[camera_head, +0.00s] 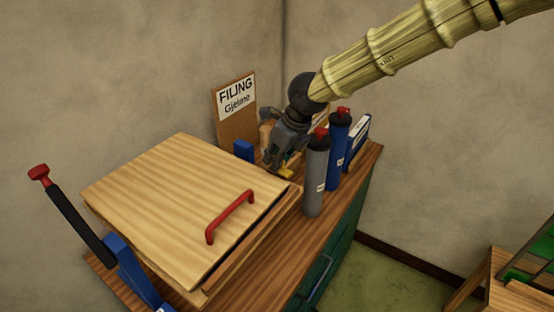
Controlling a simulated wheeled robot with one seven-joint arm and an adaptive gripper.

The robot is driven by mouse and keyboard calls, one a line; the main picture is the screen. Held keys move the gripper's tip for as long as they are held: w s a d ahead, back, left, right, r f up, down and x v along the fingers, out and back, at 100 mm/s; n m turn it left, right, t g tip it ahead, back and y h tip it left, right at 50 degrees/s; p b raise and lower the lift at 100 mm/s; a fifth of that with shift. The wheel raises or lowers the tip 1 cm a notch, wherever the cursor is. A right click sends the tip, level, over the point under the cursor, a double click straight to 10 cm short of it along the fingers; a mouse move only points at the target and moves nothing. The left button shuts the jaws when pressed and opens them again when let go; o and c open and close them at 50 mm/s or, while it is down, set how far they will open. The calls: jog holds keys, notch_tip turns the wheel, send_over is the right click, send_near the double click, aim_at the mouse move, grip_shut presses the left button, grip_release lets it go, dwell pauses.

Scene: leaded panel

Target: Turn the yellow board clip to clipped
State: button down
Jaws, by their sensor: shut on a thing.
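The yellow board clip (286,172) shows only as a small yellow piece low at the fingertips of my gripper (276,162). My gripper points down at the back of the wooden cabinet top, between the wooden box and the grey bottle. It is shut on the yellow clip, and its fingers cover most of it. The clip's exact angle is hidden. A brown board (238,132) with a white "FILING" sheet (237,97) stands upright behind, to the left of my gripper.
A wooden box (180,200) with a red handle (230,216) fills the cabinet's left part. A grey bottle (315,180), a blue bottle (337,150) and a blue binder (357,140) stand close right of my gripper. A black lever (80,222) with a red knob rises at left.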

jog(key=m+t+h+b, duration=0.1)
jog(key=m+b, duration=0.2)
jog(key=m, duration=0.1)
jog(key=shift+f+b, duration=0.1)
jog(key=shift+b, duration=0.3)
jog(key=m+h+b, duration=0.1)
jog(key=m, duration=0.1)
jog(key=m+h+b, duration=0.1)
jog(key=m, duration=0.1)
jog(key=shift+m+t+b, duration=0.3)
jog(key=shift+m+b, duration=0.1)
jog(key=m+h+b, duration=0.1)
jog(key=m, duration=0.2)
jog(key=shift+w+m+b, duration=0.1)
jog(key=shift+m+b, duration=0.2)
jog(key=shift+b, duration=0.05)
jog(key=shift+m+h+b, duration=0.7)
jog(key=shift+m+h, duration=0.2)
jog(key=shift+m, duration=1.3)
jog(key=c, duration=1.5)
grip_release()
jog(key=shift+g, duration=0.4)
jog(key=v, duration=1.2)
